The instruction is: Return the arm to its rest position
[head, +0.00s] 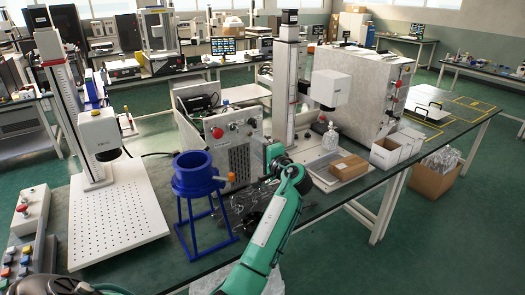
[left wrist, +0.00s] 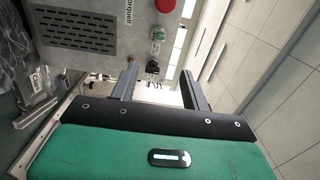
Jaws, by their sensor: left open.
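My left arm, green, reaches up over the front of the dark bench in the head view. Its gripper (head: 264,146) is near the grey control box (head: 232,130) and is partly hidden by its own wrist. In the left wrist view the gripper (left wrist: 158,82) has its two dark fingers apart with nothing between them. The control box (left wrist: 85,35), with its vent and red button, fills the upper left beyond the fingers. My right gripper is not seen in either view.
A tall white column (head: 287,85) rises behind the gripper. A cardboard box (head: 348,167) and white bins (head: 390,150) stand to the right. Green floor at lower right is open.

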